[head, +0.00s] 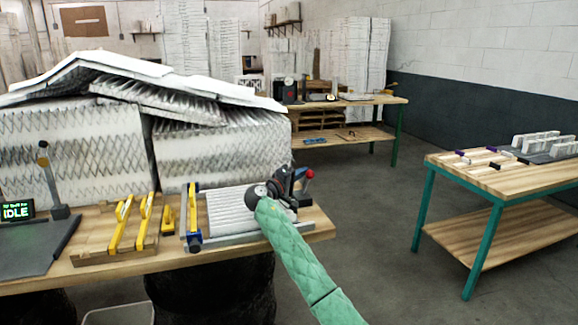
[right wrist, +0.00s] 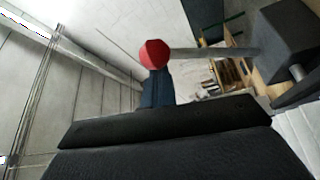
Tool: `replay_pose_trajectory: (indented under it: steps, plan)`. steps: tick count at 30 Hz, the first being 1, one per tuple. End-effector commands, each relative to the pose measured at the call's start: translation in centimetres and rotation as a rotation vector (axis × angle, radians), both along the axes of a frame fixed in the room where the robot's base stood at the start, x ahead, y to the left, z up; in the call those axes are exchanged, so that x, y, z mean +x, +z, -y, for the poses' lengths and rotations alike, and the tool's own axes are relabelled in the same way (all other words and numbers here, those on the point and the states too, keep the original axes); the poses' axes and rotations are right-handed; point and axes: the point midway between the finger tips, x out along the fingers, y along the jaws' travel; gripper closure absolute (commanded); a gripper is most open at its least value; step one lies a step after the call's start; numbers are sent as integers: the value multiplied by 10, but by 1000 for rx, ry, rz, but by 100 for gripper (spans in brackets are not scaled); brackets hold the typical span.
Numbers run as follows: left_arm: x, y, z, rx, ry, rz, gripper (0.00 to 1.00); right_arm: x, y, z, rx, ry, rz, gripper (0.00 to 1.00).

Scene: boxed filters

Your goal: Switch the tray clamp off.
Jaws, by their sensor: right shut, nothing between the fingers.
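The tray clamp's lever has a red ball knob (head: 310,174), at the right end of the tray (head: 194,247) on the near bench. In the right wrist view the red knob (right wrist: 154,53) sits on a grey rod (right wrist: 215,54) that runs sideways to a dark block (right wrist: 285,42). A white pleated filter (head: 232,212) lies in the tray. My right gripper (head: 297,180) is shut and empty, close beside the knob. Its dark fingers (right wrist: 157,88) show just below the knob in the wrist view; I cannot tell whether they touch it. My left gripper is not in view.
Yellow-handled racks (head: 130,225) and a screen reading IDLE (head: 16,210) stand left on the bench. Large pleated filters (head: 220,155) are stacked behind. A second table (head: 500,178) with small parts stands right, across open floor.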

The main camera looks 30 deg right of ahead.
Motion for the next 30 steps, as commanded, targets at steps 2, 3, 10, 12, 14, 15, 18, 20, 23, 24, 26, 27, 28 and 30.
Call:
replay_pose_trajectory:
  steps: [2, 3, 10, 12, 14, 15, 18, 20, 23, 24, 26, 27, 28, 30]
  plan:
    - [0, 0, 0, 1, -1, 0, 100, -1, -2, 0, 1, -3, -2, 100]
    - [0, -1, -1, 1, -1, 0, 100, -1, -2, 0, 1, -3, -2, 100]
    - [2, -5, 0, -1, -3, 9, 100, -3, -6, -10, 2, -2, -2, 100]
    - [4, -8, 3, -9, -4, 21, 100, -4, -8, -19, 2, -2, -2, 100]
    - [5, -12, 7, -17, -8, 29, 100, -7, -10, -29, 3, -1, -2, 100]
    - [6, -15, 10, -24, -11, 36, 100, -8, -11, -36, 4, 0, -2, 100]
    - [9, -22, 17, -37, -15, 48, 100, -11, -12, -50, 2, 0, -1, 100]
    - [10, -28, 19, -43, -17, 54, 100, -12, -13, -58, 3, 2, -1, 100]
    - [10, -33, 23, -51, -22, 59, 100, -14, -13, -68, 2, 1, -1, 100]
    - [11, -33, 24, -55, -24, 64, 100, -15, -13, -70, 1, 0, -1, 100]
    - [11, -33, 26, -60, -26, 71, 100, -16, -13, -73, 1, -1, -1, 100]
    - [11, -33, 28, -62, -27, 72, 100, -16, -13, -75, 1, -1, -2, 100]
    - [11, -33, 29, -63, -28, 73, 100, -16, -13, -75, 1, -1, -2, 100]
    - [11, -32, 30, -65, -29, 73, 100, -16, -12, -76, 1, -1, -2, 100]
